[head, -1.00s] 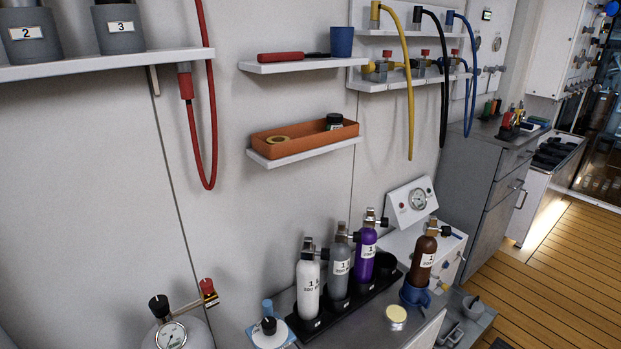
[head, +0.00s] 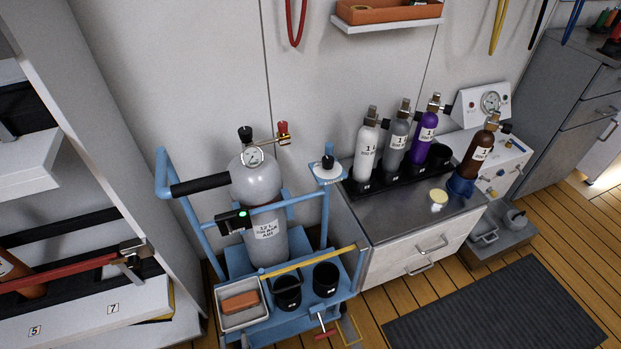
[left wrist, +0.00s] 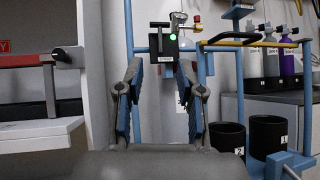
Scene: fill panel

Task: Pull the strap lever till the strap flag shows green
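The strap box (head: 234,221) is a small dark box on the blue trolley (head: 160,172), in front of the grey cylinder (head: 263,180). The flag (head: 243,213) on it shows green. The strap box, lettered STRAP, also shows in the left wrist view (left wrist: 163,48), its flag (left wrist: 173,37) green. A black crosspiece (left wrist: 160,24) stands above the box there; I cannot tell for sure that it is the lever. My left gripper (left wrist: 162,72) is open and empty, its fingers apart below the box, not touching it. Neither gripper shows in the head view.
A tray with an orange block (head: 240,302) and black cups (head: 326,279) are at the trolley front, beside a yellow bar (head: 308,261). A shelf with a red bar (head: 60,272) stands left. A steel cabinet (head: 410,250) with small bottles stands right.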

